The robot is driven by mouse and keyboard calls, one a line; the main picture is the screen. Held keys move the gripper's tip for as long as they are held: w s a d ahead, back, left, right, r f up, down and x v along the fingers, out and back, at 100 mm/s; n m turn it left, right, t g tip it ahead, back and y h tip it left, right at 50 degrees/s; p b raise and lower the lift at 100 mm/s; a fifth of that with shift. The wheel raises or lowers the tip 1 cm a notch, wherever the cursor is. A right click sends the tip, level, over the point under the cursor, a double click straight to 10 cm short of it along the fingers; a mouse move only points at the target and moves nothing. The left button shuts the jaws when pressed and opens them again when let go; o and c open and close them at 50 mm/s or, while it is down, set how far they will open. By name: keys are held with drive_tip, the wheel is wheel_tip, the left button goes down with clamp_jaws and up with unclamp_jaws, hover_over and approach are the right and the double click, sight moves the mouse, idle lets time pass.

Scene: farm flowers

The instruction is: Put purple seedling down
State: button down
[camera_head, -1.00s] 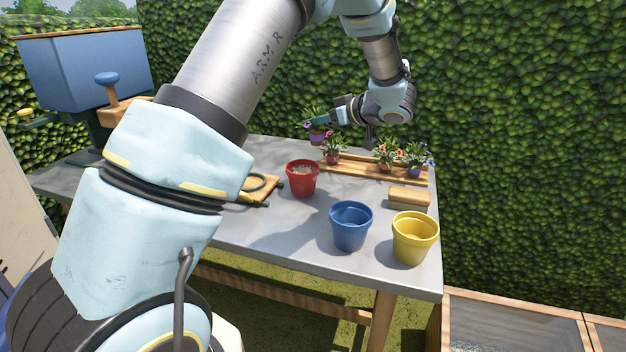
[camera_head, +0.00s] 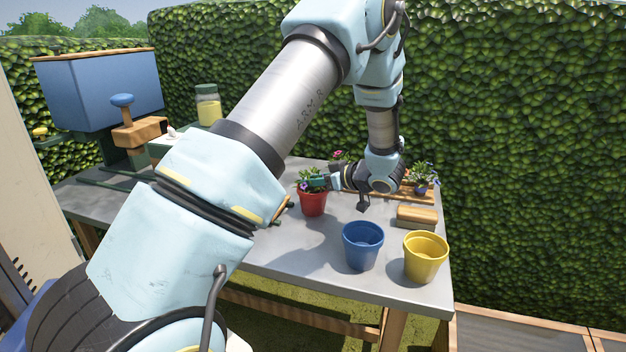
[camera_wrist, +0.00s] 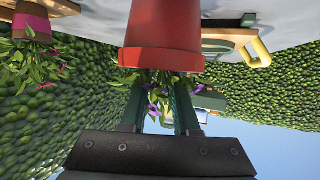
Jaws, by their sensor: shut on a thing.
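The purple seedling (camera_head: 312,178), green leaves with small purple flowers, is at the mouth of the red pot (camera_head: 313,203) on the table. My gripper (camera_head: 318,182) is shut on the seedling from the right. The wrist view is upside down; the seedling (camera_wrist: 153,94) shows there between my two fingers, against the rim of the red pot (camera_wrist: 165,38). The seedling's own small pot is hidden, apparently inside the red pot; I cannot tell whether it rests on the bottom.
A blue pot (camera_head: 363,246) and a yellow pot (camera_head: 425,257) stand empty at the table's front right. A wooden block (camera_head: 416,217) lies behind them. A seedling (camera_head: 421,178) stands in the wooden tray at the back right; my arm hides part of the tray.

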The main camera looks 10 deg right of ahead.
drive_tip(key=shift+f, duration=0.15)
drive_tip(key=c, duration=0.9)
unclamp_jaws()
